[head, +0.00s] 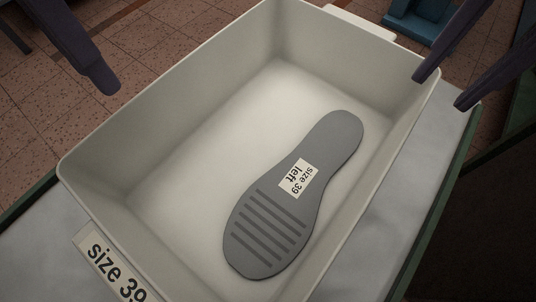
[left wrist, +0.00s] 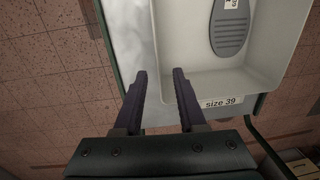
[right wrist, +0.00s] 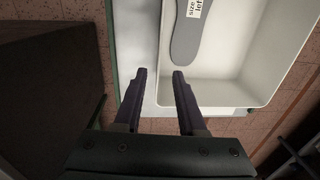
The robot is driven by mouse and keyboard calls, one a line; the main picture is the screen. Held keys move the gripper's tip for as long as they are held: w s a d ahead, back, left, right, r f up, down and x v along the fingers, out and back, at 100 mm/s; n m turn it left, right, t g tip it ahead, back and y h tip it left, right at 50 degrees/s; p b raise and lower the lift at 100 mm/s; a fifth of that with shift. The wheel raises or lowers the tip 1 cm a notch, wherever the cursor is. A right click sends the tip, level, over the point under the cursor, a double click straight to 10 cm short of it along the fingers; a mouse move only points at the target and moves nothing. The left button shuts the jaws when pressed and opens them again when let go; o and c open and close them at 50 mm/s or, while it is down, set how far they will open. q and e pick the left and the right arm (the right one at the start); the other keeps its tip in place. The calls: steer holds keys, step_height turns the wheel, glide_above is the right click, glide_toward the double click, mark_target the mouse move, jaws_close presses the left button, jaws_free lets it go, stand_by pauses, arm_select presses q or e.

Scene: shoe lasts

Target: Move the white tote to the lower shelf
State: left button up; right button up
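The white tote (head: 170,120) fills most of the head view and stands on a grey surface. It holds a grey shoe sole (head: 270,225) labelled "size 39 left". A "size 39" label (head: 112,268) is on its near end. My left gripper (head: 106,86) shows one dark finger by the tote's left rim; in the left wrist view the gripper (left wrist: 160,75) is open and empty by a tote corner. My right gripper (head: 438,92) is open at the tote's far right corner. In the right wrist view its fingers (right wrist: 159,72) appear on either side of a rim; contact is unclear.
The grey surface (head: 415,210) has a green edge and a bare strip right of the tote. A blue object (head: 420,22) stands beyond the tote's far end. Reddish tiled floor (head: 30,110) lies left and beyond. A dark area is at right.

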mark_target(147, 142)
steer(key=shift+d+f, duration=0.15)
steer(key=shift+f, duration=0.25)
arm_select(q)
steer(key=shift+a+f, duration=0.25)
arm_select(e)
steer(key=shift+r, duration=0.15)
arm_select(q)
steer(key=f, duration=1)
steer(key=shift+s+d, duration=0.25)
steer(key=shift+d, duration=0.05)
arm_select(e)
steer(key=f, duration=1)
steer(key=shift+w+a, duration=0.2)
steer(key=shift+a, duration=0.15)
arm_select(q)
jaws_close()
arm_select(e)
jaws_close()
arm_select(q)
steer(key=shift+r, duration=0.1)
arm_select(e)
steer(key=shift+r, duration=0.1)
